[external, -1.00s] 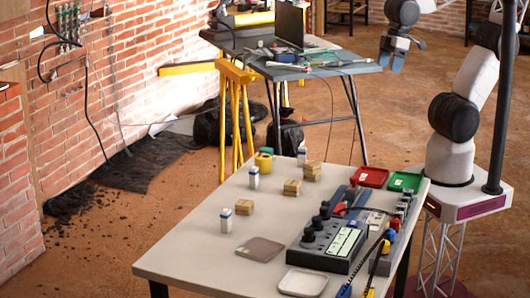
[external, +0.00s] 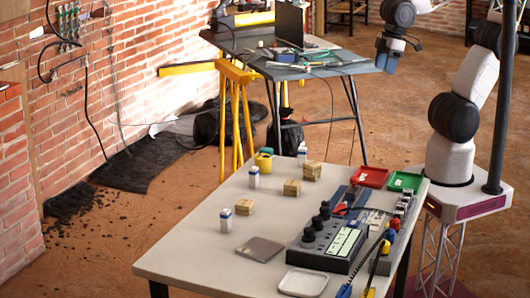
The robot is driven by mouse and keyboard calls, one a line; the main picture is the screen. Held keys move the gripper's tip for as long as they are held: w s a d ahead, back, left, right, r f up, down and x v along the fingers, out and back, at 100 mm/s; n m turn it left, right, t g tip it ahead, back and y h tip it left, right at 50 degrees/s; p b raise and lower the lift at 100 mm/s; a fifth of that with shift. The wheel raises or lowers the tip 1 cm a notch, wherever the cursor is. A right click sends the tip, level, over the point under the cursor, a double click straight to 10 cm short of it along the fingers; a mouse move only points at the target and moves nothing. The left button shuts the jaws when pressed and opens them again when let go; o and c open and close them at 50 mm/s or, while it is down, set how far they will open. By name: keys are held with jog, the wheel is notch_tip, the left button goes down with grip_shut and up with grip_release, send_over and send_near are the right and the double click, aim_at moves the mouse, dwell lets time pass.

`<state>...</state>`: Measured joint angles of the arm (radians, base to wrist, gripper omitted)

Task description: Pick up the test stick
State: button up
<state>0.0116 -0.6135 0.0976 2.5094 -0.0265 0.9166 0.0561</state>
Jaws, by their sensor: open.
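No single thing is plainly the test stick. Blue-and-yellow probe-like pieces on a black lead (external: 385,246) lie at the right front of the near table, beside a dark tester box (external: 327,243) with several black knobs and a pale panel. Which of them is the stick, I cannot tell. My gripper (external: 386,69) has blue fingers and hangs at the top right, well apart from these pieces. It is open, with nothing seen between its fingers, which look small here.
The near table (external: 190,245) holds wooden blocks (external: 292,187), white bottles (external: 226,220), a grey plate (external: 259,249), a white tray (external: 303,282), a red tray (external: 371,177) and a green tray (external: 405,181). A cluttered dark workbench (external: 345,69) stands behind. A dark pole (external: 500,110) rises beside my arm.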

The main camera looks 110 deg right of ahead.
jog(key=w+d+f+m+h, duration=0.1)
jog(key=w+d+f+m, duration=0.1)
jog(key=w+f, duration=0.35)
jog(key=w+d+f+m, duration=0.1)
jog(key=w+f, duration=0.1)
jog(key=w, duration=0.6)
jog(key=m, duration=0.3)
send_near(298, 166)
jog(key=shift+s+d+r, duration=0.1)
jog(key=shift+s+r, duration=0.5)
jog(key=shift+w+f+h, duration=0.3)
jog(key=shift+f, duration=0.2)
jog(key=shift+x, duration=1.25)
jog(key=shift+x, duration=2.65)
